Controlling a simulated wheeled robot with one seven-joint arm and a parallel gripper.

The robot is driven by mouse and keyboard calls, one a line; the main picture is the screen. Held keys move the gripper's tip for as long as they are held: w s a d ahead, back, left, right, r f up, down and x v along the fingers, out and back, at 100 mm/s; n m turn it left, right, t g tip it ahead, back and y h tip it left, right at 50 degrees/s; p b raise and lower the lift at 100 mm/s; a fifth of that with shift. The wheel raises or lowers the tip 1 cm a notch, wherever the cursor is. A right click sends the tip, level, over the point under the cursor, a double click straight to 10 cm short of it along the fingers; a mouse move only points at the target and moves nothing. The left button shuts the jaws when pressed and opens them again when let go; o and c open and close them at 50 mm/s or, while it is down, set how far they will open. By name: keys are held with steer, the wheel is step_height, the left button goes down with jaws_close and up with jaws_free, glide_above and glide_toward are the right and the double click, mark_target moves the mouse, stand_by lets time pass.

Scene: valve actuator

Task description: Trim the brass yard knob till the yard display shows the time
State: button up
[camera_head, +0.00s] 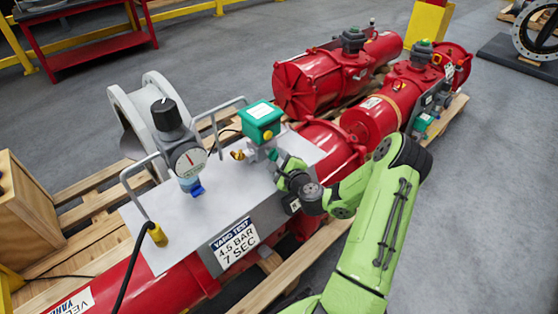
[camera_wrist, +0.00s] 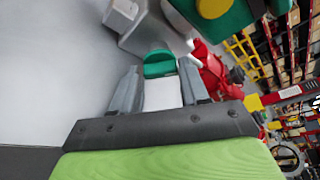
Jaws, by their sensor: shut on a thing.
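A small brass knob (camera_head: 238,154) shows on the left of a grey block under the green box (camera_head: 262,120), which has a pale panel on top; I cannot read anything on it. My gripper (camera_head: 281,163) is at the right side of that block, apart from the brass knob. In the wrist view my gripper (camera_wrist: 160,85) has its two fingers on either side of a pale part with a green rounded end (camera_wrist: 158,64), and is shut on it. The green box also shows in the wrist view (camera_wrist: 232,22). The brass knob cannot be made out there.
A gauge (camera_head: 188,160) with a black knob (camera_head: 165,113) stands left on the grey plate (camera_head: 165,222), between upright handles. A sign (camera_head: 235,243) reads "YARD TEST 4.5 BAR 7 SEC". Red actuators (camera_head: 320,85) lie behind on pallets. A black cable runs at front left.

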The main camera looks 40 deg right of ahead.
steer(key=o, duration=1.1)
steer(key=shift+c, duration=0.2)
